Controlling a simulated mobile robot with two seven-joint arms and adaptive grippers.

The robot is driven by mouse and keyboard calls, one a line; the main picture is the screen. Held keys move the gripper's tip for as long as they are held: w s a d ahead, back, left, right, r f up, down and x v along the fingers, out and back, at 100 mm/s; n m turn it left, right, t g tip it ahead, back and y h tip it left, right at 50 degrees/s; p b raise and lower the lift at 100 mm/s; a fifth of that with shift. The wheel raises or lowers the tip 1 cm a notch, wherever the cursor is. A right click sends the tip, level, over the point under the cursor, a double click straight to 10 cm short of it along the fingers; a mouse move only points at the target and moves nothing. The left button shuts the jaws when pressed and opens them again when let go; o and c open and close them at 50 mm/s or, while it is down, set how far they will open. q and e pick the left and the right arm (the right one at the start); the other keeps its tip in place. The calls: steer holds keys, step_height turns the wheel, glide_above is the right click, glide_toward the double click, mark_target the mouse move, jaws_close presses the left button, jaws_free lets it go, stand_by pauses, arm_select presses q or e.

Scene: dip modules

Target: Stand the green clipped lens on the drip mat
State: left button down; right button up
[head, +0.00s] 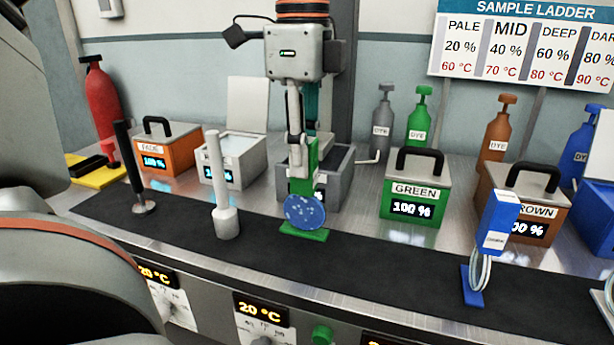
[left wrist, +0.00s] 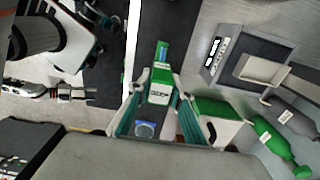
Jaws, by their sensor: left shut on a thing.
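The green clipped lens is a tall green clip (head: 311,165) with a speckled blue round lens (head: 305,211) and a flat green foot (head: 305,235). My left gripper (head: 303,150) is shut on the upper part of the clip and holds it upright. The foot is at the drip mat (head: 390,258), a long black strip; I cannot tell whether it touches. In the left wrist view the green clip (left wrist: 160,92) lies between the teal fingers. At that view's left edge is a white and teal arm part, perhaps my right gripper; its jaws are unclear.
On the mat stand a black rod (head: 132,165), a white rod piece (head: 226,200) and a blue clip (head: 498,222) with pale loops. Behind are an open grey bath (head: 340,180), a green box (head: 414,190) and brown box (head: 525,200).

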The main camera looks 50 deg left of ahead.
mark_target(304, 190)
arm_select(q)
step_height(304, 190, down, 3)
steer(key=shift+f+b, duration=0.3)
steer(key=shift+f, duration=0.1)
steer(key=shift+r, duration=0.1)
arm_select(e)
steer(key=shift+w+a+r, duration=0.15)
steer(key=shift+a+r, duration=0.2)
arm_select(q)
steer(key=c, duration=1.8)
jaws_free()
steer(key=shift+f, duration=0.2)
arm_select(e)
steer(key=shift+f, duration=0.2)
arm_select(q)
steer(key=shift+r, duration=0.1)
arm_select(e)
steer(key=shift+r, duration=0.1)
